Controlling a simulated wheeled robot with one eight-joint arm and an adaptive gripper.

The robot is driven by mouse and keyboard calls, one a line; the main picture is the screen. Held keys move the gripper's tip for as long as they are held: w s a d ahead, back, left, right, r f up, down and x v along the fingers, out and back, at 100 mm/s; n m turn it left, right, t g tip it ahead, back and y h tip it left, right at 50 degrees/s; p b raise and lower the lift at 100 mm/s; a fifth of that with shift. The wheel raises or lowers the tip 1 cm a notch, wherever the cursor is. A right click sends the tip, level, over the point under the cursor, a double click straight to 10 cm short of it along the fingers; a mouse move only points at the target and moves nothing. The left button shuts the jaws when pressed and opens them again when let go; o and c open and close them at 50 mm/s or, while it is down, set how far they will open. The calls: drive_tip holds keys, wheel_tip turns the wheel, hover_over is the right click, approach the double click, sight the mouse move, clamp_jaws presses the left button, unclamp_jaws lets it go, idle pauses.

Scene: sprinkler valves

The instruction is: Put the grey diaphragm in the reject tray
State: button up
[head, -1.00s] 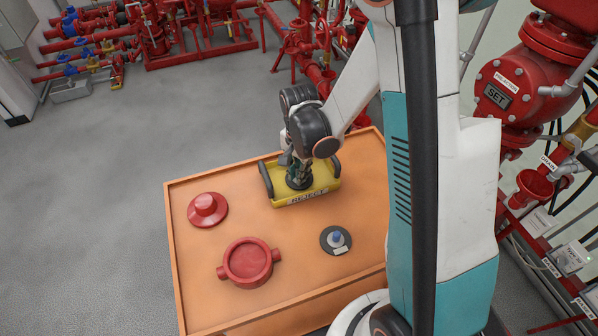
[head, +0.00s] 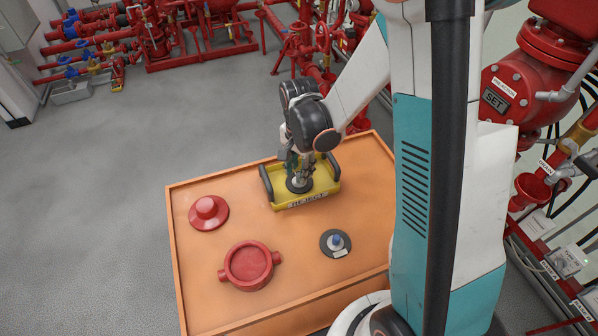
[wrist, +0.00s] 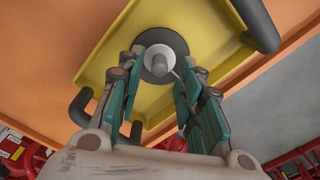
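The grey diaphragm, a dark disc with a pale grey knob (wrist: 160,60), lies flat in the yellow tray (wrist: 208,42). In the head view the diaphragm (head: 299,185) sits on the floor of the tray (head: 318,196), toward its middle, partly hidden by my gripper. The tray has dark handles at both ends and a front label too small to read surely. My gripper (head: 300,172) is directly above the diaphragm. In the wrist view my gripper's fingers (wrist: 160,62) are spread, one on each side of the knob, with nothing clamped between them.
The tray stands at the back of the orange-topped table (head: 225,308). A dark disc with a blue knob (head: 336,241) and white tag lies front right. A red flanged cover (head: 207,211) and a red valve body (head: 248,264) are at left. Red pipework (head: 540,75) stands at right.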

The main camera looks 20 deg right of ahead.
drive_tip(key=s+r+n+t+p, duration=0.1)
drive_tip(key=s+r+n, duration=0.15)
drive_tip(key=r, duration=0.65)
drive_tip(key=s+r+n+t+p, duration=0.1)
drive_tip(key=s+r+n+t, duration=0.15)
drive_tip(key=r, duration=0.75)
drive_tip(key=s+r+n+t, duration=0.3)
drive_tip(key=s+r+n, duration=0.3)
drive_tip(key=s, duration=0.4)
drive_tip(key=shift+n+t, duration=0.35)
drive_tip(key=shift+n, duration=0.05)
